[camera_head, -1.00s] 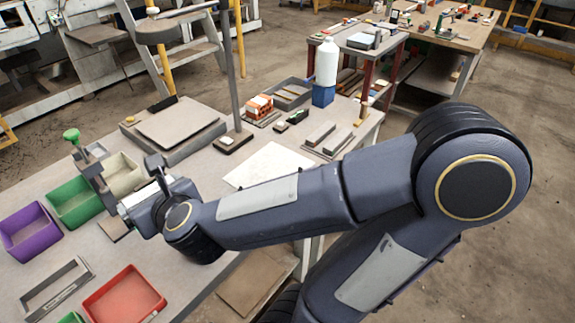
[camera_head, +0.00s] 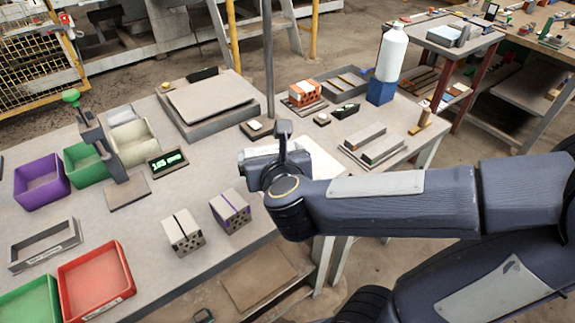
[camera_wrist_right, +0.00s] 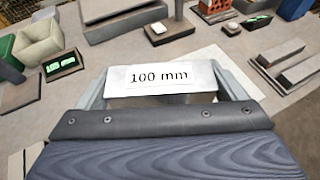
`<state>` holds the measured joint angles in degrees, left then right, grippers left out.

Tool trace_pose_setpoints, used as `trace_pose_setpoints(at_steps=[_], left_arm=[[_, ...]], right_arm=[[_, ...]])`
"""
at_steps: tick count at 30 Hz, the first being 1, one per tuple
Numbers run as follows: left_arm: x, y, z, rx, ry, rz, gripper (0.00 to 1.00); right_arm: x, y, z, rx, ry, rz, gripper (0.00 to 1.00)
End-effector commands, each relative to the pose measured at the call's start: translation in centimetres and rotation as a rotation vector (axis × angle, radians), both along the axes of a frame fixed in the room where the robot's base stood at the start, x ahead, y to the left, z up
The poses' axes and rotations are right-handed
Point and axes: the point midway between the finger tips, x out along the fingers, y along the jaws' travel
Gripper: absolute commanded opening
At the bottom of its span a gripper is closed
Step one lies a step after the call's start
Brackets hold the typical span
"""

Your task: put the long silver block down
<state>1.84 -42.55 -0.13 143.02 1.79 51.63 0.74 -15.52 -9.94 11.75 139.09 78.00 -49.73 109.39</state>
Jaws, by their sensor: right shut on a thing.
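The long silver block (camera_wrist_right: 150,101), with a "100 mm" label on it, lies crosswise between the fingers of my right gripper (camera_wrist_right: 165,84), which is shut on it. In the head view my right gripper (camera_head: 264,163) is above the table, at the left part of the white sheet (camera_head: 318,163). The wrist view shows the sheet (camera_wrist_right: 208,62) just beyond the block. The block is mostly hidden by the gripper in the head view, and its height above the table is hard to tell. My left gripper is not in view.
Two hollow bricks (camera_head: 182,233) stand at the front edge. A gauge stand (camera_head: 92,138) and a lit display (camera_head: 168,162) are left. Two bars (camera_head: 384,150) lie in a holder at right, near a white bottle (camera_head: 392,52). A flat plate (camera_head: 211,97) lies behind.

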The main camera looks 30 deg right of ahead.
Motion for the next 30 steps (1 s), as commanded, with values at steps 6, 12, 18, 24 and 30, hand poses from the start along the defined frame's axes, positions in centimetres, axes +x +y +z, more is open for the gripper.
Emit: trace_pose_setpoints(at_steps=[6,12,18,24,30], left_arm=[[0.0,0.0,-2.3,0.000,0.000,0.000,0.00],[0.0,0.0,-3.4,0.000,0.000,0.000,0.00],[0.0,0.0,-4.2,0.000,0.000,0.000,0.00],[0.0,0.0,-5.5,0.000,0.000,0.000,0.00],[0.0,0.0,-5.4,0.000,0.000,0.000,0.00]], right_arm=[[3.0,-3.2,-3.8,-0.003,0.002,-0.002,0.50],[4.4,-4.6,-5.9,-0.001,-0.002,-0.001,0.50],[5.1,-5.4,-7.1,-0.001,-0.002,-0.001,0.50],[5.2,-5.5,-9.9,-0.002,0.000,0.000,0.50],[5.2,-5.5,-10.0,0.000,-0.004,0.000,0.50]])
